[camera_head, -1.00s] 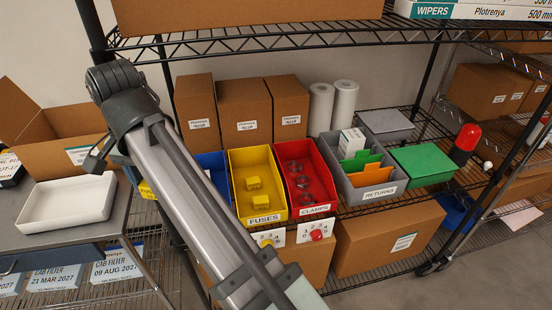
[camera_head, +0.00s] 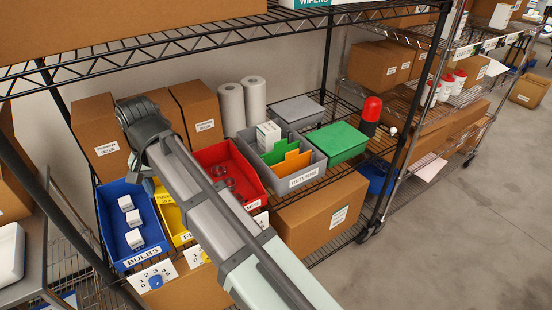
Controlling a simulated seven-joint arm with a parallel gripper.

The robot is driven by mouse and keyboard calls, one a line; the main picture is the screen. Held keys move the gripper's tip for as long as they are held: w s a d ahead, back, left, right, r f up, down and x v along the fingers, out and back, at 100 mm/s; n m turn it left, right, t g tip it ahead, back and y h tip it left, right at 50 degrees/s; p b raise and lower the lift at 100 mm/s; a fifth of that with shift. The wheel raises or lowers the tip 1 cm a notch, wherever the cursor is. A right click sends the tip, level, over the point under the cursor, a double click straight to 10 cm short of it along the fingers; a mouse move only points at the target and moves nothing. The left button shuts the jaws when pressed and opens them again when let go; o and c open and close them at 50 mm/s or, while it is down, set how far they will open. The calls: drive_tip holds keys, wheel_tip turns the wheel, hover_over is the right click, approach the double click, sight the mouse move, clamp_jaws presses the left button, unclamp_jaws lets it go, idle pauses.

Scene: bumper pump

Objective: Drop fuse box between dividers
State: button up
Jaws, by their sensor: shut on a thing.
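A yellow fuse box (camera_head: 164,194) with lettering on it shows just left of my forearm, in front of the yellow fuses bin (camera_head: 181,238). My gripper (camera_head: 148,186) is shut on this box; its fingers are mostly hidden behind my arm. The grey returns bin (camera_head: 303,178) stands on the shelf to the right, well apart from the box. It holds a green divider (camera_head: 279,151) and an orange divider (camera_head: 293,163), with a white box (camera_head: 268,135) toward its back.
The blue bulbs bin (camera_head: 117,195) with small white boxes is at left, and the red clamps bin (camera_head: 243,165) lies between fuses and returns. A green bin (camera_head: 337,143) and a red-topped beacon (camera_head: 371,108) stand right of returns. A shelf edge (camera_head: 200,60) runs overhead.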

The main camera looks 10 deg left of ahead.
drive_tip(key=w+d+f+n, duration=0.1)
drive_tip(key=w+d, duration=0.8)
drive_tip(key=w, duration=0.3)
drive_tip(key=w+d+f+n, duration=0.1)
drive_tip(key=w+d+n, duration=0.1)
drive_tip(key=w+d, duration=0.8)
drive_tip(key=w+d+f+n, duration=0.15)
drive_tip(key=w+d, duration=0.55)
drive_tip(key=w, duration=0.7)
drive_tip(key=shift+a+f, duration=0.15)
drive_tip(key=shift+f, duration=1.35)
drive_tip(key=shift+a+f, duration=0.15)
drive_tip(key=shift+f, duration=1.3)
drive_tip(key=o, duration=1.1)
wheel_tip(320, 180, up, 14)
drive_tip(key=shift+f, duration=0.1)
drive_tip(key=shift+d, duration=0.1)
